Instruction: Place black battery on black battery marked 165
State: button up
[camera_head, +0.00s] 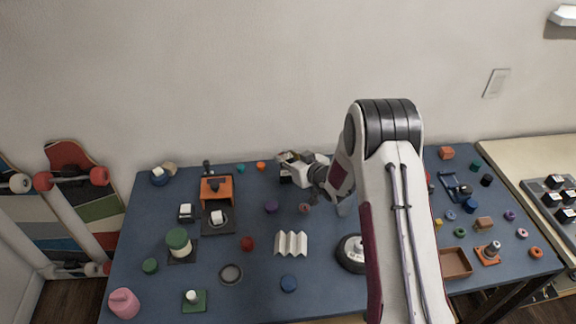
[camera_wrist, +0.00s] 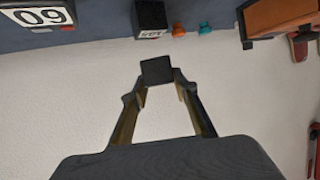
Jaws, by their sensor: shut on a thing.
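In the wrist view, my gripper (camera_wrist: 161,80) is shut on a small plain black battery (camera_wrist: 157,70) at its fingertips. A black battery with a white label, apparently 165, (camera_wrist: 150,18) stands on the blue table (camera_wrist: 102,18), just above the held battery in that picture. I see a gap between the two in the wrist view, but cannot tell their heights. In the head view, my gripper (camera_head: 305,168) is at the table's back edge near the wall, and the held battery is not clear there.
A block with a white number label (camera_wrist: 38,16) is to the labelled battery's left in the wrist view. The pale wall (camera_head: 230,80) is close behind.

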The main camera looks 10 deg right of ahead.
jog(key=shift+f, duration=1.6)
jog(key=shift+f, duration=0.1)
jog(key=o, duration=1.2)
jog(key=shift+c, duration=0.2)
jog(key=v, duration=1.2)
jog(key=shift+d, duration=0.1)
